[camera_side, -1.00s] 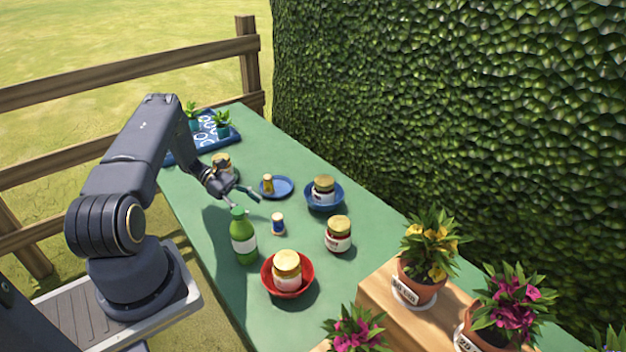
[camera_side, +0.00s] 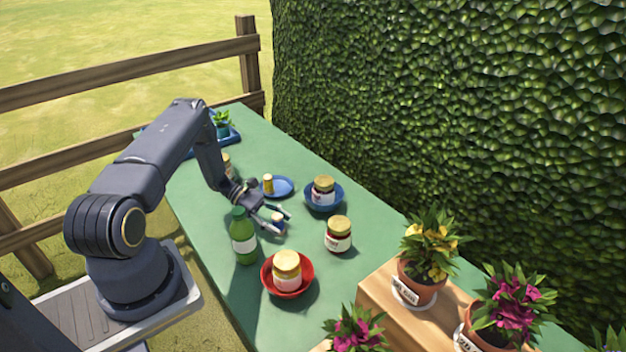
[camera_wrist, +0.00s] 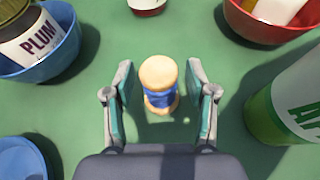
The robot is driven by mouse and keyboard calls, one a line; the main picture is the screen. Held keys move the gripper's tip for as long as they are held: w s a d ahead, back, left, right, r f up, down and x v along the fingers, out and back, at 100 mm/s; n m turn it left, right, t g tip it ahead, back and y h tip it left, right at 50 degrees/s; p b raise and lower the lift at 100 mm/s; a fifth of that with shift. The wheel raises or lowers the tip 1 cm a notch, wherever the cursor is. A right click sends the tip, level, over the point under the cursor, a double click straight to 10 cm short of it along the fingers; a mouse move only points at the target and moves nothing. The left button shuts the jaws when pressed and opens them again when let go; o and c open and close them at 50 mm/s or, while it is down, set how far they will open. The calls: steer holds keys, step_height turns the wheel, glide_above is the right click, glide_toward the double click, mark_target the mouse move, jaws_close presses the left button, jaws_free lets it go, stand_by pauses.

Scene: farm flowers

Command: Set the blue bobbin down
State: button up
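The blue bobbin (camera_wrist: 159,98) has pale wooden ends and blue thread around its middle. In the wrist view it stands between my open fingers, with a gap on each side. In the side view its pale top (camera_side: 277,217) shows between the fingers, and the rest is mostly hidden. My gripper (camera_side: 281,221) is open around the bobbin, low over the green table; its fingers with teal pads also show in the wrist view (camera_wrist: 159,95).
A green bottle (camera_side: 243,238) stands close to the left of my gripper. A red bowl with a jar (camera_side: 287,266), a jar (camera_side: 338,234), a blue bowl with a jar (camera_side: 324,192) and a blue plate (camera_side: 283,188) with a yellow bobbin (camera_side: 267,184) surround it.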

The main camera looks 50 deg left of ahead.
jaws_close()
steer(key=shift+r, duration=0.15)
